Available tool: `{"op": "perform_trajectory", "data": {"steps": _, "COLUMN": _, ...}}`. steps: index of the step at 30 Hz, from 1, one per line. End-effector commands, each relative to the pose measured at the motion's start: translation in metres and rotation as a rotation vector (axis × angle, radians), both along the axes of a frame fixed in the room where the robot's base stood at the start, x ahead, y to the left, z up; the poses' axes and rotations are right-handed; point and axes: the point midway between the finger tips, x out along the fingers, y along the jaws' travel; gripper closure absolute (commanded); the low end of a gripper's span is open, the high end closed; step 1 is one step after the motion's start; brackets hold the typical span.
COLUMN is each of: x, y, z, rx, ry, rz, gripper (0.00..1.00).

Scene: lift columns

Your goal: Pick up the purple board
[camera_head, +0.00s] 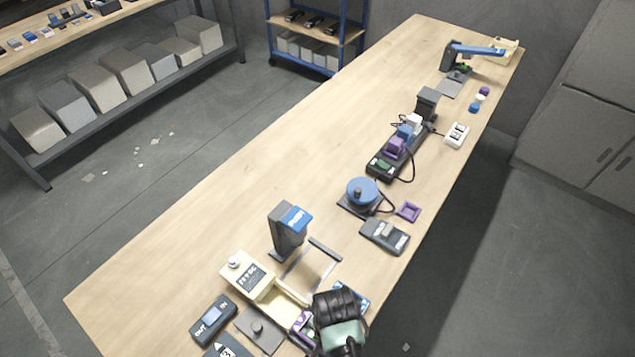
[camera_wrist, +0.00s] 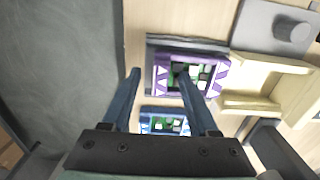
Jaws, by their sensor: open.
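The purple board (camera_wrist: 203,72) is a purple-framed board with a green and dark circuit middle. In the wrist view it lies on a dark grey base in the upper middle. In the head view a part of the purple board (camera_head: 303,326) shows beside my gripper, which hides the rest. My gripper (camera_wrist: 158,72) is open and empty. Its right finger overlaps the purple board in the wrist view, and its left finger is to the left of it. I cannot tell whether they touch. In the head view my gripper (camera_head: 338,318) is at the table's near right end.
A blue board (camera_wrist: 163,123) lies between my fingers' bases in the wrist view. A cream fixture (camera_wrist: 262,85) stands close right of the purple board. A grey plate with a knob (camera_head: 258,331) and a blue-topped column (camera_head: 289,229) stand nearby. The table's left side is clear.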

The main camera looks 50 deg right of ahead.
Motion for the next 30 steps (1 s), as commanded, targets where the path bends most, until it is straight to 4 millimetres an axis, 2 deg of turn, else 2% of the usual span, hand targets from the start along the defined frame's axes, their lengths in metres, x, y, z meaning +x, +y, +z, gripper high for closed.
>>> {"op": "perform_trajectory", "data": {"steps": 4, "x": 0.0003, "y": -0.0002, "z": 0.0002, "rx": -0.001, "ry": -0.001, "rz": 0.0, "gripper": 0.4}}
{"op": "perform_trajectory", "data": {"steps": 5, "x": 0.0004, "y": -0.0002, "z": 0.0002, "rx": -0.001, "ry": -0.001, "rz": 0.0, "gripper": 0.44}}
{"op": "perform_trajectory", "data": {"steps": 12, "x": 0.0004, "y": -0.0002, "z": 0.0004, "rx": 0.0, "ry": -0.001, "rz": 0.0, "gripper": 0.87}}
{"op": "perform_trajectory", "data": {"steps": 14, "x": 0.0004, "y": -0.0002, "z": 0.0005, "rx": -0.001, "ry": -0.001, "rz": 0.0, "gripper": 0.98}}
{"op": "perform_trajectory", "data": {"steps": 15, "x": 0.0004, "y": -0.0002, "z": 0.0005, "rx": -0.001, "ry": -0.001, "rz": 0.0, "gripper": 1.0}}
{"op": "perform_trajectory", "data": {"steps": 30, "x": 0.0013, "y": -0.0007, "z": 0.006, "rx": -0.002, "ry": -0.003, "rz": 0.0, "gripper": 1.0}}
